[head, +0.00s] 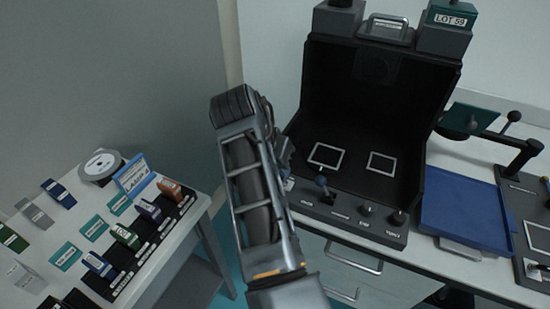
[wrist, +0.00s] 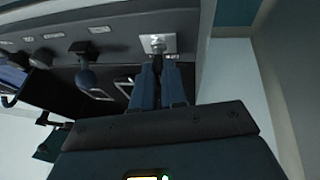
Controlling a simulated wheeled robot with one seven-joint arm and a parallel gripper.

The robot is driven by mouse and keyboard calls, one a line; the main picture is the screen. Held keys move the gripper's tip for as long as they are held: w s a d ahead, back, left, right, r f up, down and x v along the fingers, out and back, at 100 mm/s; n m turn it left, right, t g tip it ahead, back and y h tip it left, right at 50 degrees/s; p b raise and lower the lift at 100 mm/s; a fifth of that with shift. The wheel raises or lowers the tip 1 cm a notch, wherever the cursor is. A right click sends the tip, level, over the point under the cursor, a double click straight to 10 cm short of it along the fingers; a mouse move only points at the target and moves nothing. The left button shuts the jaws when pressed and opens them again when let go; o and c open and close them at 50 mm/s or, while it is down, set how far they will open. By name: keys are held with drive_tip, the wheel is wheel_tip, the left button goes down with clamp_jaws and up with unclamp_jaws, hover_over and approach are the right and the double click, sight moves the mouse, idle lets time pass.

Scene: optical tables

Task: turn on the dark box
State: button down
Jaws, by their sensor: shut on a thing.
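The dark box (head: 375,110) is a black open-fronted housing on the right-hand table, with a control strip (head: 345,210) along its front edge. The strip carries small labels and several knobs, including a blue-grey ball knob (head: 321,184); this strip also shows in the wrist view (wrist: 110,62). My gripper (wrist: 160,65) is at the strip's left end. Its narrow fingers are shut on a small metal switch (wrist: 157,42) on a light square plate. My arm hides most of this contact in the head view. I cannot tell the switch's position.
A blue tray (head: 468,210) and a dark stand (head: 525,155) are right of the box. A left table (head: 185,225) holds labelled cards, a disc reel (head: 101,166) and a dark slotted rack (head: 150,235). A floor gap separates the tables.

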drive_tip(key=d+y, duration=0.1)
drive_tip(key=t+y+p, duration=0.1)
drive_tip(key=y, duration=0.1)
drive_tip(key=shift+s+d+m, duration=0.3)
drive_tip(key=shift+d+m, duration=0.1)
drive_tip(key=shift+s+d+f+m+t+y, duration=0.2)
drive_tip(key=shift+d+t+y, duration=0.2)
drive_tip(key=shift+y, duration=0.65)
drive_tip(key=shift+s+d+f+m+t+y, duration=0.15)
drive_tip(key=shift+d+t+y, duration=0.25)
drive_tip(key=shift+y, duration=0.65)
drive_tip(key=c, duration=1.2)
unclamp_jaws()
drive_tip(key=shift+r, duration=0.1)
drive_tip(key=v, duration=0.7)
drive_tip(key=shift+s+d+r, duration=0.15)
drive_tip(key=shift+s+d, duration=0.05)
drive_tip(key=shift+s, duration=0.05)
drive_tip(key=shift+s, duration=0.1)
